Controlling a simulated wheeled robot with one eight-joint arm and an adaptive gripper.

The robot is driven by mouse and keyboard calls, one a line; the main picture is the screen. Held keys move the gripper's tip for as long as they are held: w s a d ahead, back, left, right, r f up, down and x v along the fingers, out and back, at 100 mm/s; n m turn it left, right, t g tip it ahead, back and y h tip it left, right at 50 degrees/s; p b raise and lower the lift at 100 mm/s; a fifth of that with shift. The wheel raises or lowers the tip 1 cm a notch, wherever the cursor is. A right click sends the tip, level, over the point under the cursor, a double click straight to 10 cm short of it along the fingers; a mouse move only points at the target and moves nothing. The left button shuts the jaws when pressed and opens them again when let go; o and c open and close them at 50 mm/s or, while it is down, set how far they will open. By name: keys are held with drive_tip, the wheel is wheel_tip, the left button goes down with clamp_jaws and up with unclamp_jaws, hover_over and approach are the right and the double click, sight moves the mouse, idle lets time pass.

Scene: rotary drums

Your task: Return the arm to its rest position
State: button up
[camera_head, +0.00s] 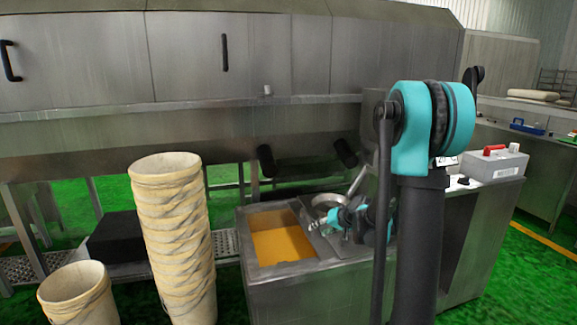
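My arm (420,170) stands upright at the right of centre, a dark column with a teal joint at the top. Its lower end reaches left over the metal counter, where teal parts and my gripper (316,226) show small beside the orange-filled basin (283,243). The gripper's fingers are too small to tell whether they are open or shut, and I cannot see anything held. Part of the forearm is hidden behind the dark column.
A tall stack of cream buckets (180,235) stands left of the counter, with a single bucket (78,295) at lower left. A steel machine (190,60) spans the back. A grey box with a red part (496,165) sits on the right counter. Green floor shows between.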

drive_tip(key=s+d+f+g+h, duration=0.1)
drive_tip(key=s+d+h, duration=0.2)
drive_tip(key=s, duration=1.3)
drive_tip(key=s+d+f+n+g+h, duration=0.1)
drive_tip(key=s+d, duration=0.3)
drive_tip(key=s, duration=1.1)
drive_tip(key=shift+s+f+g+h, duration=0.4)
drive_tip(key=shift+f+g+h, duration=0.2)
drive_tip(key=shift+f+h, duration=0.25)
